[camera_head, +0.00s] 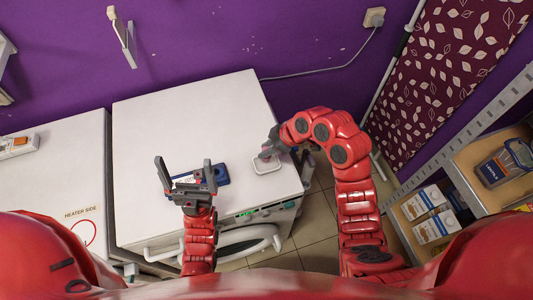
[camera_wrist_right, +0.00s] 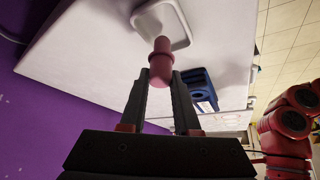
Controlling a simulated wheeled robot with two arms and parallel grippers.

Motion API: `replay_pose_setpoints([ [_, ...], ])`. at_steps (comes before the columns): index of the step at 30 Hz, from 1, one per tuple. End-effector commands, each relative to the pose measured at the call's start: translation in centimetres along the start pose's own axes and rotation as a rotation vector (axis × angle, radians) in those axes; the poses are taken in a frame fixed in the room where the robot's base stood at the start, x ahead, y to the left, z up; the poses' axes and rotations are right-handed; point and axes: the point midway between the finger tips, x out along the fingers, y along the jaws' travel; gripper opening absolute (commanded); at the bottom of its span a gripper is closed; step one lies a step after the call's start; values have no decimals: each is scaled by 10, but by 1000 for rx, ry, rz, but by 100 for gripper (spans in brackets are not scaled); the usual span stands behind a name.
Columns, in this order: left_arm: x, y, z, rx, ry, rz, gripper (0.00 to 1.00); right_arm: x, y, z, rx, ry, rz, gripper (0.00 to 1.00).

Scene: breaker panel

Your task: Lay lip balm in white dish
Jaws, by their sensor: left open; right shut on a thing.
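The lip balm (camera_wrist_right: 160,66) is a pink tube with a narrower end. My right gripper (camera_wrist_right: 161,82) is shut on its wider end in the right wrist view. The narrow end points toward the white dish (camera_wrist_right: 184,42) and overlaps its inside in that view; I cannot tell if they touch. In the head view the white dish (camera_head: 267,168) lies near the right edge of the white machine top, with my right gripper (camera_head: 267,151) at its far side. My left gripper (camera_head: 185,170) is open and empty above the machine's front part.
A blue object (camera_head: 222,174) with a pale label lies beside my left gripper on the white machine top (camera_head: 190,115). The top's far part is clear. A second white surface (camera_head: 50,170) stands at left. A shelf with boxes (camera_head: 430,210) stands at right.

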Motion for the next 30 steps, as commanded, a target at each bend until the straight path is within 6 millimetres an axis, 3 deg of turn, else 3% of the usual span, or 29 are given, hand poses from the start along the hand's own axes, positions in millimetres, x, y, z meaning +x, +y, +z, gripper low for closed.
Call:
replay_pose_setpoints([
  [4, -7, 0, 1, 0, 0, 0, 100, 21, -2, 15, 3, -6, -6, 0],
  [15, -11, 0, 2, 0, 0, 0, 100, 25, -1, 16, 2, -3, -2, 0],
  [16, -9, 0, 2, 0, 0, 0, 100, 23, -1, 16, 2, -3, -2, 36],
  [20, -9, 0, 2, 0, 0, 0, 100, 23, -1, 15, 2, -3, -2, 59],
  [30, -5, 0, 1, 0, 0, 0, 100, 20, -1, 14, 2, -3, -2, 60],
])
